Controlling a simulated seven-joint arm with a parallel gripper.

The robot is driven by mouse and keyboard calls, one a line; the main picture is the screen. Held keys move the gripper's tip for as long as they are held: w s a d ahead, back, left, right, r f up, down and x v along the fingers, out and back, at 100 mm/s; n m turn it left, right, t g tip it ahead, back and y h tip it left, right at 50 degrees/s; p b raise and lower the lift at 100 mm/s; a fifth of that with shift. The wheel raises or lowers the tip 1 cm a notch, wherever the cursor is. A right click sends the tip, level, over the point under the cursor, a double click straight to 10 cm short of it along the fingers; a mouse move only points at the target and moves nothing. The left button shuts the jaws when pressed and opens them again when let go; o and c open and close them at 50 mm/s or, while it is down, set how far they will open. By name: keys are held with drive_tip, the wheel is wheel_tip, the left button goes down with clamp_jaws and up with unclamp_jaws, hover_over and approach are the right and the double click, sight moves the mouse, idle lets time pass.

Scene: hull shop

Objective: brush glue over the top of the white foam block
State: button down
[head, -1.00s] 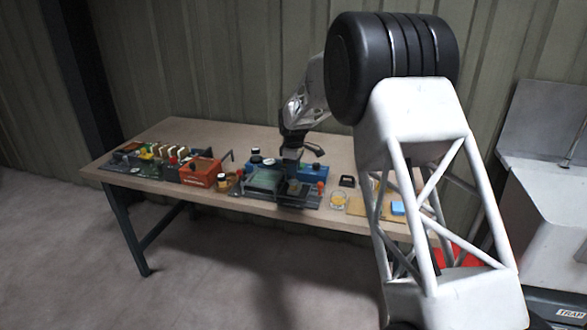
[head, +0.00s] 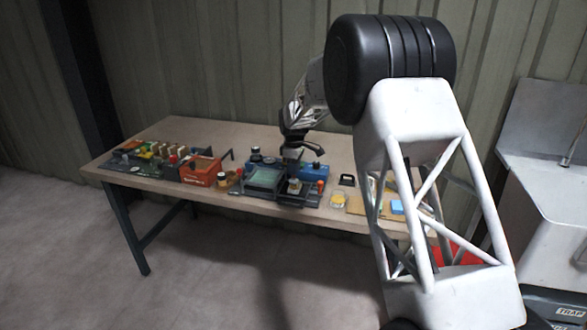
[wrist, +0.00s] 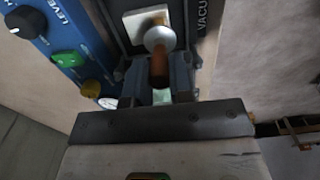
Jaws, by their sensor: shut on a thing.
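The white foam block (wrist: 134,22) shows at the top of the wrist view as a pale square on a dark fixture. A small pale shape on the fixture in the head view (head: 295,185) looks like the same block. My gripper (wrist: 168,85) is shut on a brush with a brown handle (wrist: 158,70) and a round, pale grey part (wrist: 158,38) beyond it. That part overlaps the block in the picture. Whether it touches the block cannot be told, and the bristles are hidden. In the head view my gripper (head: 291,154) is over the fixture's back side.
A blue control box (wrist: 60,30) with a knob and green switch stands left of the fixture. A green-topped unit (head: 265,179) and an orange toolbox (head: 203,172) stand to the left on the wooden table (head: 240,138).

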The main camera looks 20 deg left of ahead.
drive_tip(key=shift+w, duration=0.5)
drive_tip(key=shift+w, duration=0.2)
drive_tip(key=shift+w, duration=0.5)
drive_tip(key=shift+w, duration=0.15)
idle(0.5)
drive_tip(key=shift+w, duration=0.55)
drive_tip(key=shift+s, duration=0.15)
drive_tip(key=shift+s, duration=0.5)
drive_tip(key=shift+s, duration=0.2)
idle(0.5)
